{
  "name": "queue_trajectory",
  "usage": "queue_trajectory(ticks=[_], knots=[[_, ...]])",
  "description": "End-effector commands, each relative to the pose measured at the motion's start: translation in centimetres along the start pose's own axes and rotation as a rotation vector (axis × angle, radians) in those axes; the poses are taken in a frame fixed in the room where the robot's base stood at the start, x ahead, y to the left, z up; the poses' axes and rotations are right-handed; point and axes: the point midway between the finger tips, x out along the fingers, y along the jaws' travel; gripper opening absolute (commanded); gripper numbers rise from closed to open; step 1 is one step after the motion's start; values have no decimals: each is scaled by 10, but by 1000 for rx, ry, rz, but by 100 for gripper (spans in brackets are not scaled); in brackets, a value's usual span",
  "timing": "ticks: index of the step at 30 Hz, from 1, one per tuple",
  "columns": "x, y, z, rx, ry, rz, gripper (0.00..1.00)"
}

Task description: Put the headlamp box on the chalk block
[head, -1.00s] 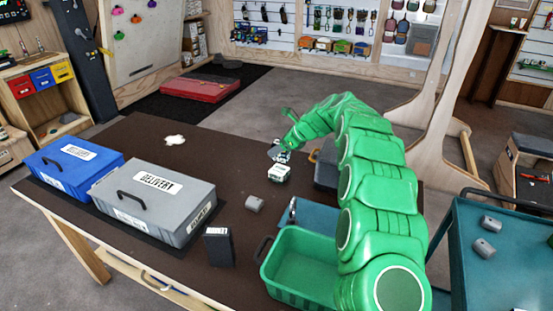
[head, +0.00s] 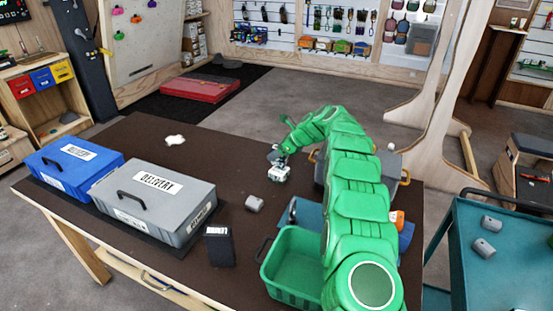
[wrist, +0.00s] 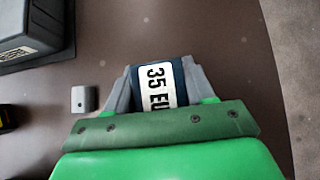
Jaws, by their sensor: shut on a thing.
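My gripper (head: 281,163) is low over the middle of the dark table. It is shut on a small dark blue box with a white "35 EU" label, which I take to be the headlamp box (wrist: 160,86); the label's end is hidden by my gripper. In the head view a small whitish block (head: 279,175) shows right at the fingertips. I cannot tell whether it is the held box or the chalk block under it. No chalk block shows clearly in the wrist view.
A grey case (head: 150,210) and a blue case (head: 75,160) stand at the left. A grey cylinder (head: 254,203), an upright black box (head: 219,246) and a green crate (head: 292,262) are nearer. A white patch (head: 175,140) lies on the far table, with bare tabletop around it.

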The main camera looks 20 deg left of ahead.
Motion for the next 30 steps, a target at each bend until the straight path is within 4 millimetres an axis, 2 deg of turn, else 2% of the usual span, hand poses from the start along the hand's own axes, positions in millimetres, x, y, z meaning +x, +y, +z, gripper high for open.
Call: queue_trajectory(ticks=[6,19,20,21,25,30], knots=[[19,0,-18,-1,0,0,19],[22,0,-23,-1,0,-1,19],[23,0,-23,-1,0,-1,55],[22,0,-22,-1,0,-1,61],[22,0,-22,-1,0,-1,79],[22,0,-22,-1,0,-1,79]])
